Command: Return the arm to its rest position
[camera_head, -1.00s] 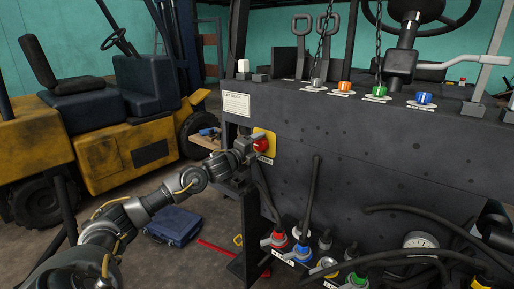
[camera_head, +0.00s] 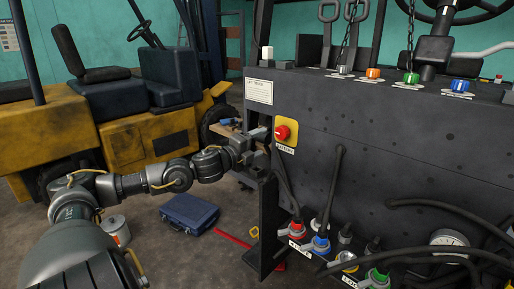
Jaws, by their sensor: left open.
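My left arm comes in from the lower left, bent at the elbow. Its gripper (camera_head: 257,143) is open and empty, left of the red emergency knob (camera_head: 282,133) on its yellow plate. The knob is on the front of the dark forklift panel (camera_head: 370,150). A small gap shows between the fingers and the knob, though the depth between them is hard to judge. My right gripper is out of view.
A yellow forklift (camera_head: 120,140) stands behind my left arm. A blue case (camera_head: 189,214) and a red bar (camera_head: 234,238) lie on the floor below it. Coloured connectors and black hoses (camera_head: 333,190) crowd the panel's lower part. Coloured knobs (camera_head: 411,79) line its top.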

